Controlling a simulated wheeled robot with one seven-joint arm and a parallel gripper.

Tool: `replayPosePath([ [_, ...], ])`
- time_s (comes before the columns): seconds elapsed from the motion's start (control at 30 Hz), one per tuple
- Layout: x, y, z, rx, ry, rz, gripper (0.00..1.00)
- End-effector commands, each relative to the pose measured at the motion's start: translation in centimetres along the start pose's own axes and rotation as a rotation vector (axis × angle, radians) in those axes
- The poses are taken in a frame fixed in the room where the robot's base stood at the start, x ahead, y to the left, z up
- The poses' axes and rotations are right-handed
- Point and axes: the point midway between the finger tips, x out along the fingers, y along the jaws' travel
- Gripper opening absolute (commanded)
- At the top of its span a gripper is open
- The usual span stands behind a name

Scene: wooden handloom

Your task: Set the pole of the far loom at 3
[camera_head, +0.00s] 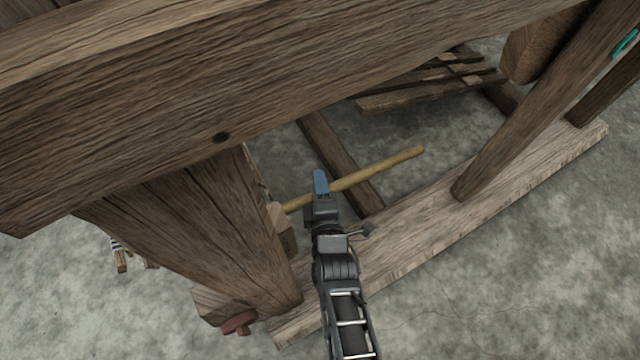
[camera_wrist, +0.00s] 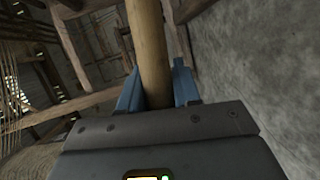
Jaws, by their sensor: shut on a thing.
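The pole (camera_head: 385,166) is a round, light tan wooden rod inside the loom's frame. In the head view it slants from a wooden block at the left post up to a free end at the right. My gripper (camera_head: 320,182) is shut on the pole, left of its middle. In the wrist view the pole (camera_wrist: 150,50) runs between the two blue fingers of my gripper (camera_wrist: 158,90). The loom (camera_head: 230,90) is a weathered brown timber frame with a thick beam across the top left. No number 3 or setting marks are readable. The pole's left end is partly hidden.
A pale wooden base rail (camera_head: 420,225) runs below my gripper, with a slanted post (camera_head: 545,105) rising from it at right. A thick left post (camera_head: 215,230) stands close to my arm. Treadle-like slats (camera_head: 430,85) lie behind. The concrete floor (camera_head: 520,280) at lower right is clear.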

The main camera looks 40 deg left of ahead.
Motion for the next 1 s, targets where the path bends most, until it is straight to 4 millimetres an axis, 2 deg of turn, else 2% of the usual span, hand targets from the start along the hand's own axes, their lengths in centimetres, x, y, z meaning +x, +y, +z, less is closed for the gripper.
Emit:
replayPosePath([
  [0.03, -0.1, -0.3, 0.0, 0.002, 0.001, -0.006, 0.34],
  [0.23, -0.1, -0.2, 0.0, 0.001, 0.000, -0.005, 0.53],
  [0.53, -0.4, 0.0, 0.0, 0.001, 0.000, -0.003, 0.53],
  [1.0, -7.0, 0.0, 0.0, 0.001, 0.000, -0.004, 0.53],
])
